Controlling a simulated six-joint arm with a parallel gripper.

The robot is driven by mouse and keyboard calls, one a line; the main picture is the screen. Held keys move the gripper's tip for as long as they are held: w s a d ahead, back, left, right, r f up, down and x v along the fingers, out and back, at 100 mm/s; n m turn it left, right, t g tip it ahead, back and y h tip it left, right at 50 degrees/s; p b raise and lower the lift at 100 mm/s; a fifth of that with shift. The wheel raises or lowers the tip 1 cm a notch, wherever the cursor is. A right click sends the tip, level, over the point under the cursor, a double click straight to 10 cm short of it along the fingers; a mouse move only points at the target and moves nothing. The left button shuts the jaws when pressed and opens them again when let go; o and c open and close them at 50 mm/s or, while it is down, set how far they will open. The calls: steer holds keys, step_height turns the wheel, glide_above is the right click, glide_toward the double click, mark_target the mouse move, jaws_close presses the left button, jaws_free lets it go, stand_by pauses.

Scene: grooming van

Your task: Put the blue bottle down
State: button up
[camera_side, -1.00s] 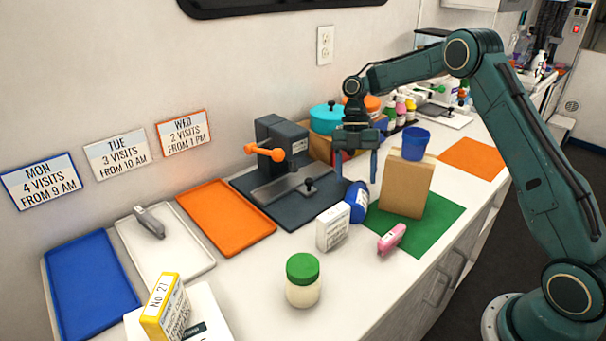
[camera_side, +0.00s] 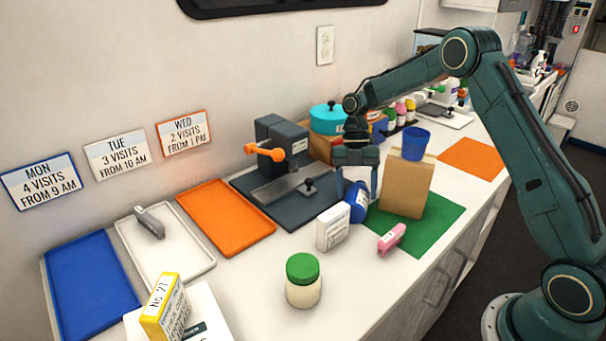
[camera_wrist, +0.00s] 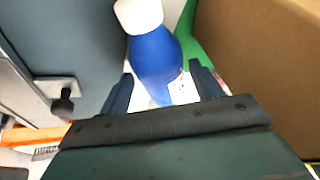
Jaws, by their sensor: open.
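The blue bottle (camera_side: 357,203) is beside the white box, at the left edge of the green mat, in the side view. In the wrist view the blue bottle (camera_wrist: 153,58) has a white cap at its far end and runs down between my fingers. My gripper (camera_side: 356,192) is open, pointing down over the bottle, with a finger on either side. In the wrist view my gripper (camera_wrist: 161,82) shows a gap around the bottle. Contact with the bottle cannot be made out.
A white box (camera_side: 333,228) stands close in front of the bottle. A cardboard block (camera_side: 405,190) with a blue cup (camera_side: 415,144) on it stands right, on the green mat (camera_side: 430,235). A dark clamp device (camera_side: 282,150) is left. A pink item (camera_side: 391,239) lies in front.

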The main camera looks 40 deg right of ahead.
mark_target(355, 190)
steer(key=shift+x, duration=1)
steer(key=shift+c, duration=0.5)
steer(key=c, duration=0.9)
steer(key=shift+c, duration=0.2)
steer(key=shift+r, duration=0.2)
steer(key=shift+a+r, duration=0.15)
steer(key=shift+r, duration=0.4)
step_height(355, 190, up, 8)
steer(key=shift+f, duration=0.15)
steer(key=shift+a+r, duration=0.1)
steer(key=shift+r, duration=0.95)
